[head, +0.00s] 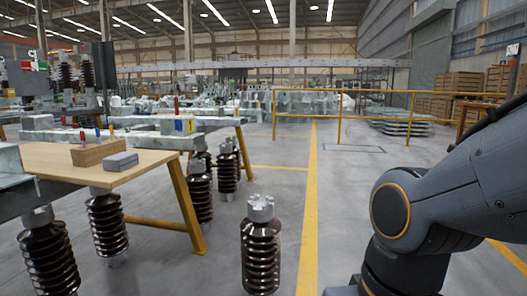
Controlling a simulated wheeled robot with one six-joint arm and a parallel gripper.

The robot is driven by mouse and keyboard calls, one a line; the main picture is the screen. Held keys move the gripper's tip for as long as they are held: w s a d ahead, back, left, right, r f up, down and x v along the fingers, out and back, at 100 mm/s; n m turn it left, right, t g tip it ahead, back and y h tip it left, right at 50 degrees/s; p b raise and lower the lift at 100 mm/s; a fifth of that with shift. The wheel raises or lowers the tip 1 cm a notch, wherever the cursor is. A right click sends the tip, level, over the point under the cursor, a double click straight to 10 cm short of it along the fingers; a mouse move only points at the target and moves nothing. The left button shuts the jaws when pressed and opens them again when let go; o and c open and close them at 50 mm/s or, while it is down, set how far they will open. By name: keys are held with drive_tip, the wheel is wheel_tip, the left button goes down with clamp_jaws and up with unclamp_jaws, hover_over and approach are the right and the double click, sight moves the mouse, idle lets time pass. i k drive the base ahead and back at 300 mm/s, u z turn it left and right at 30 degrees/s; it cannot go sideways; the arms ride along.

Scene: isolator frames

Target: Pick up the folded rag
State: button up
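A small grey-blue folded bundle, which looks like the folded rag (120,161), lies flat near the right end of a light wooden tabletop (60,168) at the left. It sits just in front of and to the right of a wooden block (98,151), and nothing covers it. My arm fills the right side of the head view, far across the floor from the table. My gripper is outside the picture, so its state does not show.
Dark ribbed insulators stand under and beside the table; one (261,245) stands alone on the floor. Yellow slanted table legs (186,205) reach outward. Small coloured-handled tools stand near the wooden block. A yellow railing (380,92) stands behind.

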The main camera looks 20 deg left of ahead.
sight(121, 162)
drive_tip(key=z, duration=0.5)
drive_tip(key=k, duration=1.25)
drive_tip(key=u, duration=1.55)
drive_tip(key=i, duration=1.45)
